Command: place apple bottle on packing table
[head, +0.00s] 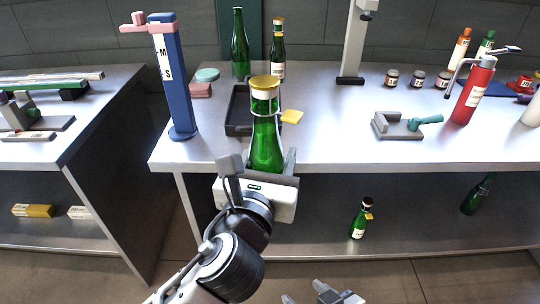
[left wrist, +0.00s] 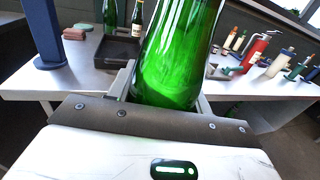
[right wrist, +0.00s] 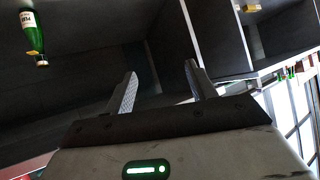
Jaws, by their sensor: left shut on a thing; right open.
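A green bottle (head: 266,140) with a yellow top and a yellow tag beside its neck is upright in my left gripper (head: 262,172). The gripper is shut around its lower body, which fills the left wrist view (left wrist: 180,60). I cannot read any apple mark on it. In the head view the bottle overlaps the front edge of the metal table (head: 330,148); its base is hidden by the gripper. My right gripper (head: 305,294) is low in front of the table, open and empty; its spread fingers show in the right wrist view (right wrist: 162,90).
A dark tray (head: 237,128) lies behind the held bottle. A blue post (head: 175,85) stands left, a grey fixture (head: 397,126) and red bottle (head: 474,92) right. Two green bottles (head: 240,45) stand at the back. Another bottle (head: 361,218) is on the lower shelf. The table's middle is clear.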

